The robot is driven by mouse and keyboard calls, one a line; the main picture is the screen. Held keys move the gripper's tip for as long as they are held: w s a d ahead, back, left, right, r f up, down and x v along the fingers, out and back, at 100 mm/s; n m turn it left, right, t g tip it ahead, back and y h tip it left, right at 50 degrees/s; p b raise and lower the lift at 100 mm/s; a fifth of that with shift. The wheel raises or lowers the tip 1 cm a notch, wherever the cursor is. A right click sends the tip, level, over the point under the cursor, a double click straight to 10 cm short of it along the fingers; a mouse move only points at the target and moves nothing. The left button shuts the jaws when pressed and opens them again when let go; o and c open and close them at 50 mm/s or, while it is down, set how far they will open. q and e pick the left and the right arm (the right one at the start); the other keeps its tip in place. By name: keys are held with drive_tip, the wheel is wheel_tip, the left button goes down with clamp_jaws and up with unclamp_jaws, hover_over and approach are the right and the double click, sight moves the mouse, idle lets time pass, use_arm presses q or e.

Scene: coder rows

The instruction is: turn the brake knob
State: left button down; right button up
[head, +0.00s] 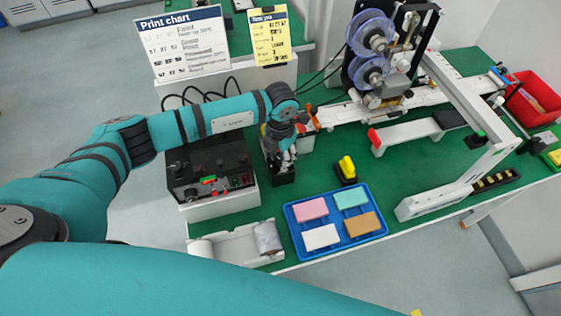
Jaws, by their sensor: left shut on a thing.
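My left gripper (284,160) points down at the middle of the green bench, between the black control box and the yellow-topped block. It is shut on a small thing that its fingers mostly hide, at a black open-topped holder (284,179). I cannot make out what the thing is. The coder machine (385,70) with two blue-clear reels stands at the back, up and right of the gripper. I cannot pick out the brake knob for certain. An orange lever (312,117) shows just right of my wrist. My right gripper is not in view.
A black control box (208,165) stands left of the gripper. A blue tray (296,235) with several coloured blocks and a yellow-topped block (347,168) lie to the right. A white roll holder (225,247) is in front. A white frame (455,180) and red bin (540,112) stand right.

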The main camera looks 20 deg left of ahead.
sight(281, 159)
use_arm(q)
drive_tip(key=m+b, duration=1.3)
drive_tip(key=b, duration=0.1)
drive_tip(key=shift+w+f+b, duration=0.1)
drive_tip(key=shift+w+b, duration=0.05)
drive_tip(key=shift+b, duration=0.25)
drive_tip(key=shift+m+b, duration=1.1)
drive_tip(key=shift+m, duration=0.3)
drive_tip(key=shift+r, duration=0.2)
drive_tip(key=c, duration=1)
unclamp_jaws()
drive_tip(key=shift+o, duration=0.2)
wheel_tip(281, 159, up, 12)
drive_tip(key=shift+f, duration=0.1)
